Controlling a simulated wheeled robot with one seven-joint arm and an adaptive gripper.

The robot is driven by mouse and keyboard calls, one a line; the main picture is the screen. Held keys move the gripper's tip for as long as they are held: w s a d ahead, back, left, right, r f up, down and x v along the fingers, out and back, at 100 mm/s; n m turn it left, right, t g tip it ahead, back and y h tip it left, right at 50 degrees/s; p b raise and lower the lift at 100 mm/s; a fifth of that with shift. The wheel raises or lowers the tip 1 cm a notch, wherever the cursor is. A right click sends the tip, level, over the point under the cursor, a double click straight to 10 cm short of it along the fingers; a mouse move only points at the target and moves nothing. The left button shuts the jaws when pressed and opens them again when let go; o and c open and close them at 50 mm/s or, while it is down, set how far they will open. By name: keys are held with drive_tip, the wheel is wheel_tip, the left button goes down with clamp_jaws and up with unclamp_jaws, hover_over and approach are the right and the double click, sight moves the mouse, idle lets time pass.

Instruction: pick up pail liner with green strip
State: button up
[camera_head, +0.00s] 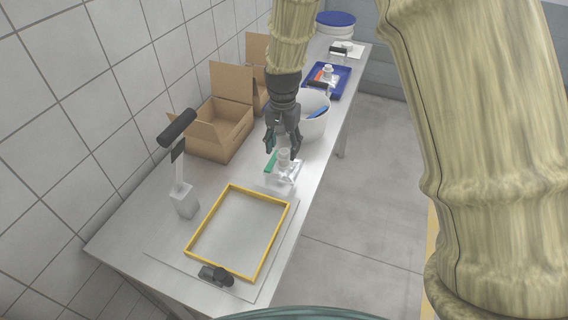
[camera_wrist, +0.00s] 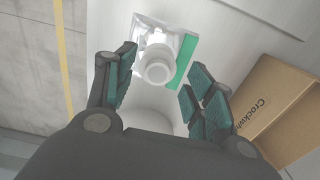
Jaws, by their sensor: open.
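The pail liner (camera_head: 286,176) is a clear, folded bag with a white spout and a green strip along one edge. It lies on the steel table behind the yellow frame. In the wrist view the liner (camera_wrist: 143,37) shows its white spout (camera_wrist: 157,66) in the middle and the green strip (camera_wrist: 186,58) to the right. My gripper (camera_head: 283,150) points down just over the liner. In the wrist view my gripper (camera_wrist: 152,82) is open, with one finger on each side of the spout and nothing held. The fingers hide part of the liner in the head view.
A yellow frame (camera_head: 198,222) lies in front, with a black clamp (camera_head: 216,275) at its near edge. A post with a black roller (camera_head: 177,128) stands left. Open cardboard boxes (camera_head: 222,133) line the wall.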

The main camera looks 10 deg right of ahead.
sight(284, 151)
drive_tip(key=shift+w+d+f+p, duration=0.15)
drive_tip(key=shift+f+p, duration=0.5)
drive_tip(key=shift+f, duration=1.55)
drive_tip(key=shift+c, duration=0.2)
drive_tip(key=c, duration=0.8)
